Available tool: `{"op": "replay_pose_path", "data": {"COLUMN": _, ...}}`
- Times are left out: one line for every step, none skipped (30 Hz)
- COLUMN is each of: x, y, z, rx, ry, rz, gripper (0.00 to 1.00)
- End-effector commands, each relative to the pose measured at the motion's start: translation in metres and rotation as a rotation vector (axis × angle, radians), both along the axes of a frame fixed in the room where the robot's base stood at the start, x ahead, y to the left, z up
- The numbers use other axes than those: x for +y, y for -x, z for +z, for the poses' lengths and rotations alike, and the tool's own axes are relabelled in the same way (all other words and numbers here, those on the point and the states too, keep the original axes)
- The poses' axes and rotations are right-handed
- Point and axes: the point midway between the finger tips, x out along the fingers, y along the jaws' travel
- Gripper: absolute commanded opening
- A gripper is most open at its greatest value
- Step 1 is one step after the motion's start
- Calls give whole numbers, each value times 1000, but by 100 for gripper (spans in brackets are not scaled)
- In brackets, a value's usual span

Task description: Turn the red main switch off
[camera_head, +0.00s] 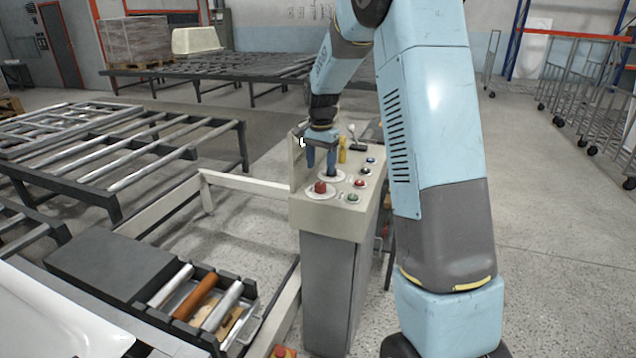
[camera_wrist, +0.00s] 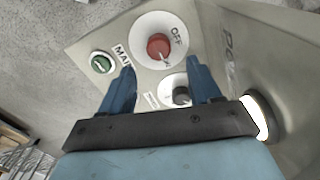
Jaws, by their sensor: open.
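The red main switch (camera_head: 320,187) is a round knob on a white disc at the front left of the control panel (camera_head: 300,206). In the wrist view the red switch (camera_wrist: 159,46) sits beyond my fingertips, with "OFF" printed on its disc and a pale pointer mark on the knob's lower edge. My gripper (camera_head: 322,165) is over the panel with its blue fingers pointing down. In the wrist view my gripper (camera_wrist: 162,78) is open, with a dark knob (camera_wrist: 180,95) between its fingers; I cannot tell whether they touch it. The red switch is outside the fingers.
A green button (camera_wrist: 101,63) sits beside the red switch. Other buttons, including a red one (camera_head: 360,183), a yellow part (camera_head: 342,150) and a lever (camera_head: 352,132) crowd the panel. A raised plate (camera_head: 297,160) borders its left side. A roller conveyor (camera_head: 200,300) stands at left.

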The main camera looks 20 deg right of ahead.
Motion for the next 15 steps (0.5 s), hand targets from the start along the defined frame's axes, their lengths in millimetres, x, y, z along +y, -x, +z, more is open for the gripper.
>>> {"op": "replay_pose_path", "data": {"x": 0, "y": 1, "z": -10, "rx": 4, "ry": 0, "rz": 0, "gripper": 63}}
{"op": "replay_pose_path", "data": {"x": 0, "y": 1, "z": -15, "rx": 3, "ry": 0, "rz": 0, "gripper": 63}}
{"op": "replay_pose_path", "data": {"x": 0, "y": 1, "z": -22, "rx": 4, "ry": 0, "rz": 0, "gripper": 63}}
{"op": "replay_pose_path", "data": {"x": 0, "y": 1, "z": -27, "rx": 3, "ry": 0, "rz": 1, "gripper": 63}}
{"op": "replay_pose_path", "data": {"x": 0, "y": 1, "z": -32, "rx": 3, "ry": 0, "rz": 1, "gripper": 63}}
{"op": "replay_pose_path", "data": {"x": 0, "y": 1, "z": -38, "rx": 4, "ry": 0, "rz": 1, "gripper": 63}}
{"op": "replay_pose_path", "data": {"x": 1, "y": 1, "z": -42, "rx": 3, "ry": 0, "rz": 2, "gripper": 63}}
{"op": "replay_pose_path", "data": {"x": 1, "y": 1, "z": -45, "rx": 3, "ry": 0, "rz": 2, "gripper": 63}}
{"op": "replay_pose_path", "data": {"x": 1, "y": 1, "z": -50, "rx": 3, "ry": 0, "rz": 2, "gripper": 63}}
{"op": "replay_pose_path", "data": {"x": 1, "y": 1, "z": -53, "rx": 3, "ry": 0, "rz": 2, "gripper": 63}}
{"op": "replay_pose_path", "data": {"x": 1, "y": 0, "z": -55, "rx": 2, "ry": 1, "rz": 2, "gripper": 63}}
{"op": "replay_pose_path", "data": {"x": 1, "y": 0, "z": -59, "rx": 1, "ry": 0, "rz": 2, "gripper": 63}}
{"op": "replay_pose_path", "data": {"x": 1, "y": 0, "z": -60, "rx": 1, "ry": 0, "rz": 2, "gripper": 63}}
{"op": "replay_pose_path", "data": {"x": 1, "y": 0, "z": -62, "rx": 1, "ry": 0, "rz": 2, "gripper": 63}}
{"op": "replay_pose_path", "data": {"x": 1, "y": 0, "z": -63, "rx": 1, "ry": 0, "rz": 2, "gripper": 63}}
